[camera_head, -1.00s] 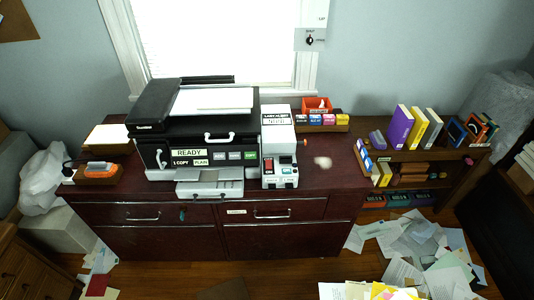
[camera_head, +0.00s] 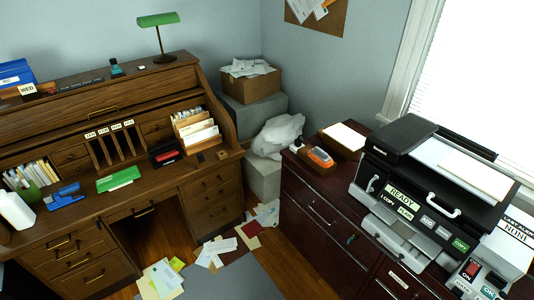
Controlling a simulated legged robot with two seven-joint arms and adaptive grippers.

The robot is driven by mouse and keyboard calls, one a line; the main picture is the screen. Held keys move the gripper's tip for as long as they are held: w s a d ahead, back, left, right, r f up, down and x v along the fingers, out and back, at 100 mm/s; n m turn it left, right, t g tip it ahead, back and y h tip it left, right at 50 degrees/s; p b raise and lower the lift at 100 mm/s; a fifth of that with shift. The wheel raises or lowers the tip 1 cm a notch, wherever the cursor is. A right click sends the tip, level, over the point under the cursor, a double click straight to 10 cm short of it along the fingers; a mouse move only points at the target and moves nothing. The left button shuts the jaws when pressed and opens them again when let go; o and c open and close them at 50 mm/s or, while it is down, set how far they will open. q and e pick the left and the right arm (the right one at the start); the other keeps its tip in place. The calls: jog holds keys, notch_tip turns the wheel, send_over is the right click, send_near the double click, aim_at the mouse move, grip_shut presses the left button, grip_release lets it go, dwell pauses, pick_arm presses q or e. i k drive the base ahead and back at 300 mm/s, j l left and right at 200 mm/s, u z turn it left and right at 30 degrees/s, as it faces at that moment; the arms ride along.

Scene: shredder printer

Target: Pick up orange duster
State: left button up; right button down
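Neither of my grippers is in view, and nothing is seen touching the item.
The printer (camera_head: 440,185) fills the cabinet's right part. A wooden roll-top desk (camera_head: 110,200) with a green lamp (camera_head: 158,20) stands at left. Papers (camera_head: 215,252) and a grey mat (camera_head: 240,280) lie on the floor. A white plastic bag (camera_head: 278,135) sits behind the cabinet's left end.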

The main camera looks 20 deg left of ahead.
aim_at(316, 155)
jog(key=u, duration=0.3)
jog(key=z, duration=1.45)
jog(key=u, duration=1.45)
jog(key=i+j+z, duration=0.1)
jog(key=i+j, duration=0.25)
